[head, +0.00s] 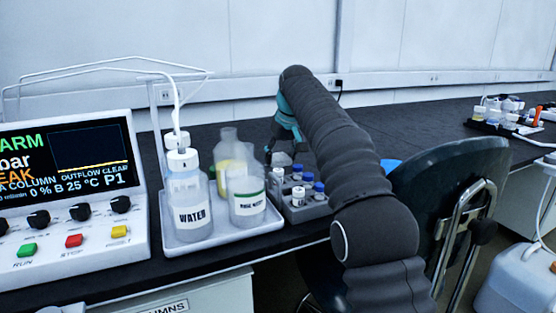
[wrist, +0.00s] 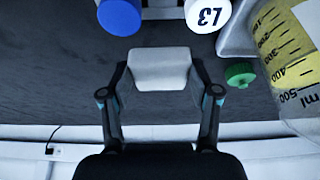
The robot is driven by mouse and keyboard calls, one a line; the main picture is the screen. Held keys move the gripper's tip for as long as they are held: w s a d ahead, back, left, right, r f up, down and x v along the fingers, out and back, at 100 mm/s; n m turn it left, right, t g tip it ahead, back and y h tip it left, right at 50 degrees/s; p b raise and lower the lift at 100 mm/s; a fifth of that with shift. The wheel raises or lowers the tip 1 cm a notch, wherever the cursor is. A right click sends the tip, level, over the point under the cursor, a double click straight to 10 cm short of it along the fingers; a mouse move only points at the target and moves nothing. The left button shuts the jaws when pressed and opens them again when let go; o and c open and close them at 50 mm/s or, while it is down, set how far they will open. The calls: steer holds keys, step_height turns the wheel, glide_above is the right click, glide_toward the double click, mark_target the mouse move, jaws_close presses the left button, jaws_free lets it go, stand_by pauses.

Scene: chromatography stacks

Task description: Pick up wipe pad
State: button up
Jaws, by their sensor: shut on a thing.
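The wipe pad (wrist: 159,68) is a small pale grey-white block in the middle of the wrist view. My gripper (wrist: 159,72) has a finger on each side of it and is shut on it. Dark bench surface shows around the pad; I cannot tell whether the pad touches the bench or is lifted. In the head view my arm reaches over the bench behind the vial rack, and it hides most of my gripper. I cannot make out the pad clearly there.
A grey rack (head: 305,210) of capped vials stands close by, right of a white tray (head: 170,241) with a WATER bottle (head: 190,214) and other bottles. A green cap (wrist: 240,74) lies near the pad. A dark chair (head: 450,185) stands at the right.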

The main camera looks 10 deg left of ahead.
steer(key=s+d+r+b, duration=0.1)
steer(key=s+d+r, duration=0.4)
steer(key=s+d, duration=0.1)
steer(key=shift+s+d+r, duration=0.2)
steer(key=shift+d+r, duration=0.15)
steer(key=shift+d, duration=0.2)
